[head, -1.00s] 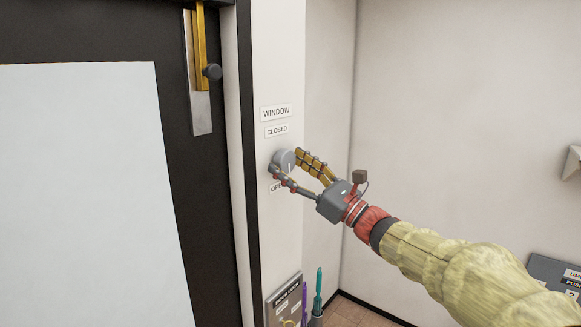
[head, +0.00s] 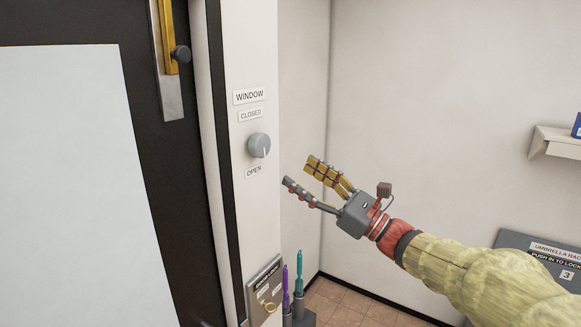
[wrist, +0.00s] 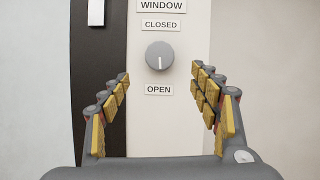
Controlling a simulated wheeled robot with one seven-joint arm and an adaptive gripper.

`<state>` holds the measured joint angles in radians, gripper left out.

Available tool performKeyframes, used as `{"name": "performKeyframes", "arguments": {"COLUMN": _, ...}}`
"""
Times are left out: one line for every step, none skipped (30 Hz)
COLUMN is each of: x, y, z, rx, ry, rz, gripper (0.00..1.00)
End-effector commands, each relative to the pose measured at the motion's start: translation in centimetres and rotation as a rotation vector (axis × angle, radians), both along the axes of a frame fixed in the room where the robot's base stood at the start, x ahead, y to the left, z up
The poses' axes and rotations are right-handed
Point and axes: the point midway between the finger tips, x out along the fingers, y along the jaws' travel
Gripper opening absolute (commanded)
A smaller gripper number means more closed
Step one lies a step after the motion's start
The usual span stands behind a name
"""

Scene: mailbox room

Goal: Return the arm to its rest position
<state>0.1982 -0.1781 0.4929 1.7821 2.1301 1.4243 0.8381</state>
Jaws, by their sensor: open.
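My gripper (head: 302,174) is open and empty, apart from the round grey knob (head: 258,145) on the white post and to the right of it. The knob sits between a CLOSED label (head: 250,115) above and an OPEN label (head: 254,171) below, under a WINDOW label (head: 249,97). Its white pointer line is at the lower part of the knob, toward OPEN. In the wrist view the knob (wrist: 160,56) shows ahead, beyond the two spread fingers of my gripper (wrist: 162,84), with nothing between them.
A black door frame with a brass slide bolt (head: 171,40) is at the left. A key plate (head: 264,290) and purple and teal umbrellas (head: 299,270) are below the knob. A white shelf (head: 562,144) and an umbrella rack panel (head: 520,245) are at the right. The middle wall is clear.

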Motion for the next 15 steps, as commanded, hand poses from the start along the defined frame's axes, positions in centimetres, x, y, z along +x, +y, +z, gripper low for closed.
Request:
{"name": "performKeyframes", "arguments": {"x": -0.15, "y": -0.24, "z": -0.12, "rx": 0.0, "ry": 0.0, "rz": -0.001, "gripper": 0.62}}
{"name": "performKeyframes", "arguments": {"x": -0.22, "y": -0.32, "z": -0.16, "rx": 0.0, "ry": 0.0, "rz": -0.001, "gripper": 0.62}}
{"name": "performKeyframes", "arguments": {"x": -0.28, "y": -0.38, "z": -0.21, "rx": 0.0, "ry": 0.0, "rz": 0.0, "gripper": 0.62}}
{"name": "performKeyframes", "arguments": {"x": -0.3, "y": -0.41, "z": -0.22, "rx": 0.0, "ry": 0.0, "rz": 0.0, "gripper": 0.62}}
{"name": "performKeyframes", "arguments": {"x": -0.32, "y": -0.44, "z": -0.23, "rx": 0.0, "ry": 0.0, "rz": 0.0, "gripper": 0.62}}
{"name": "performKeyframes", "arguments": {"x": -0.33, "y": -0.44, "z": -0.24, "rx": 0.0, "ry": 0.0, "rz": 0.0, "gripper": 0.62}}
{"name": "performKeyframes", "arguments": {"x": -0.33, "y": -0.43, "z": -0.23, "rx": 0.0, "ry": 0.0, "rz": 0.0, "gripper": 0.62}}
{"name": "performKeyframes", "arguments": {"x": -0.33, "y": -0.43, "z": -0.23, "rx": 0.0, "ry": 0.0, "rz": 0.0, "gripper": 0.62}}
{"name": "performKeyframes", "arguments": {"x": -0.32, "y": -0.42, "z": -0.23, "rx": 0.0, "ry": 0.0, "rz": 0.0, "gripper": 0.62}}
{"name": "performKeyframes", "arguments": {"x": -0.32, "y": -0.42, "z": -0.23, "rx": 0.0, "ry": 0.0, "rz": 0.0, "gripper": 0.62}}
{"name": "performKeyframes", "arguments": {"x": -0.32, "y": -0.42, "z": -0.22, "rx": 0.0, "ry": 0.0, "rz": 0.0, "gripper": 0.62}}
{"name": "performKeyframes", "arguments": {"x": -0.32, "y": -0.42, "z": -0.22, "rx": -0.001, "ry": -0.001, "rz": 0.0, "gripper": 0.62}}
{"name": "performKeyframes", "arguments": {"x": -0.32, "y": -0.42, "z": -0.22, "rx": -0.003, "ry": -0.004, "rz": -0.002, "gripper": 0.62}}
{"name": "performKeyframes", "arguments": {"x": -0.32, "y": -0.42, "z": -0.22, "rx": -0.007, "ry": -0.01, "rz": -0.005, "gripper": 0.62}}
{"name": "performKeyframes", "arguments": {"x": -0.24, "y": -0.45, "z": -0.28, "rx": -0.018, "ry": -0.021, "rz": -0.015, "gripper": 0.62}}
